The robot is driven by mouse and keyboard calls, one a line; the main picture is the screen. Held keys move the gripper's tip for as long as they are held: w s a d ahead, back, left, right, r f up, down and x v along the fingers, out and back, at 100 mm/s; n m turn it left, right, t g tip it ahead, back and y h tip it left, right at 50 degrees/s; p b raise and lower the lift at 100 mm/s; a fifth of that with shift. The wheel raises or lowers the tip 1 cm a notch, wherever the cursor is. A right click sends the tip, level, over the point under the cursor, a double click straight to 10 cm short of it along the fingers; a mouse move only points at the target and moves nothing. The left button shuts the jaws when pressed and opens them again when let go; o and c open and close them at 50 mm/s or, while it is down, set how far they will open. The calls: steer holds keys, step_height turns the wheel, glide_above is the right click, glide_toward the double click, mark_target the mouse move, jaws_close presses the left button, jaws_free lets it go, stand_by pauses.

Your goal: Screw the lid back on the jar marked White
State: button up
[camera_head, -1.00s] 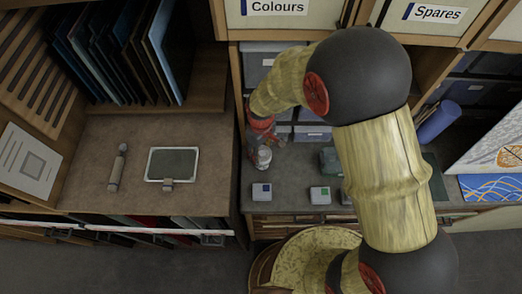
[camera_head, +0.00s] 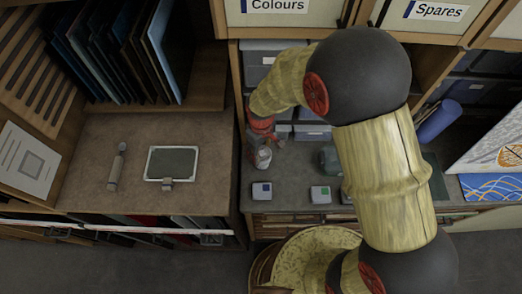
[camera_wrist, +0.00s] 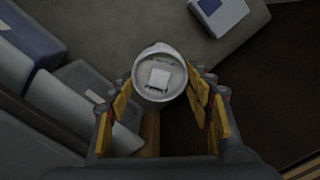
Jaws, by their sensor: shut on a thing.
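My gripper (camera_wrist: 162,88) points down at the left end of the workbench, its yellow-padded fingers on either side of a round, pale lid (camera_wrist: 159,76) with a white square on top. The fingers are shut on the lid's sides. In the head view, my gripper (camera_head: 262,138) is partly hidden by its own wrist. A small whitish jar (camera_head: 263,159) shows just below it. The lid hides most of what is beneath it in the wrist view, so I cannot tell whether it is seated on the jar.
A blue-marked white block (camera_head: 262,190) and a green-marked one (camera_head: 320,194) lie along the bench's front edge. Grey bins (camera_head: 312,132) stand behind. A dark green object (camera_head: 329,159) sits to the right, partly behind my arm. A gap separates the left counter (camera_head: 205,130).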

stand_by(0.3)
steer(key=m, duration=0.5)
steer(key=shift+d+f+b, duration=0.1)
steer(key=shift+b, duration=0.2)
steer(key=shift+m, duration=0.3)
steer(key=m, duration=0.4)
steer(key=shift+d+m, duration=0.1)
steer(key=shift+m, duration=0.2)
steer(key=shift+m, duration=0.4)
steer(key=m, duration=0.4)
steer(key=shift+d+b, duration=0.15)
steer(key=shift+b, duration=0.25)
steer(key=shift+m, duration=0.4)
